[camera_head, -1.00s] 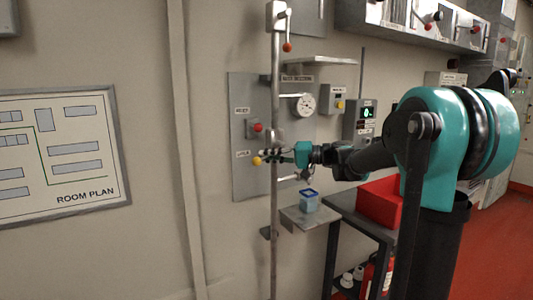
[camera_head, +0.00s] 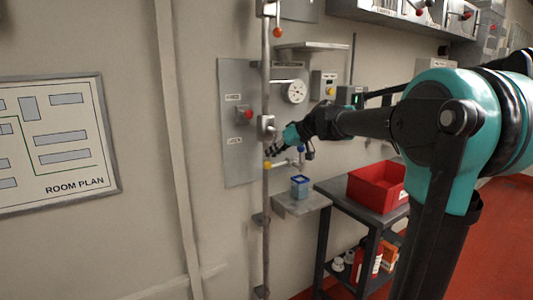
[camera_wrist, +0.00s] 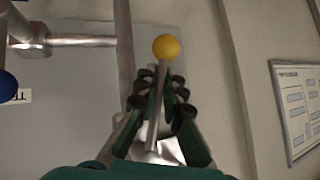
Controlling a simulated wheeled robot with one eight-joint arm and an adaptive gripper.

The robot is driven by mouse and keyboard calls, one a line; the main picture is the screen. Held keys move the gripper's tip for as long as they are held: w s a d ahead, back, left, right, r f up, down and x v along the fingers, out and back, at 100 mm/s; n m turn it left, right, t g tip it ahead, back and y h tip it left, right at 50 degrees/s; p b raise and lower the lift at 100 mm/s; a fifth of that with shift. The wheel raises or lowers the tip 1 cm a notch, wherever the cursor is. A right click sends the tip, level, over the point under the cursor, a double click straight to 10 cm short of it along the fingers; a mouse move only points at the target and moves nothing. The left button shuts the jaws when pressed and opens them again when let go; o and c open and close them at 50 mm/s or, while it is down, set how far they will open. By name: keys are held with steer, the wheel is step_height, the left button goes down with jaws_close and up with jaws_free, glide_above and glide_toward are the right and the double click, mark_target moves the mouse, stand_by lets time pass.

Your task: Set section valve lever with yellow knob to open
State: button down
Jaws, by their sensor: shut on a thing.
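The section valve (camera_head: 265,127) sits on a vertical grey pipe. Its lever now hangs down close to the pipe, with the yellow knob (camera_head: 267,165) at its lower end. My gripper (camera_head: 273,152) reaches in from the right and is at the lever just above the knob. In the wrist view the metal lever (camera_wrist: 153,125) runs between my dark fingers, which are shut around it. The yellow knob (camera_wrist: 166,47) sticks out beyond the fingertips. The contact itself is partly hidden by the finger pads.
A panel (camera_head: 235,160) with a red knob (camera_head: 248,114) and a gauge (camera_head: 294,91) are behind the pipe. A blue-rimmed cup (camera_head: 299,187) stands on a small shelf below my gripper. A red bin (camera_head: 377,187) is on a cart to the right. Another red-knobbed lever (camera_head: 277,31) is higher up.

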steer(key=shift+w+d+f+n+t+h, duration=0.1)
steer(key=shift+w+d+n+t+h, duration=0.25)
steer(key=shift+d+h, duration=0.2)
steer(key=shift+w+d+f+n+t+h, duration=0.1)
steer(key=shift+w+d+n+t+h, duration=0.2)
steer(key=shift+d+n+h, duration=0.25)
steer(key=c, duration=1.6)
jaws_free()
steer(key=v, duration=1.2)
steer(key=shift+a+r, duration=0.1)
steer(key=shift+a, duration=0.1)
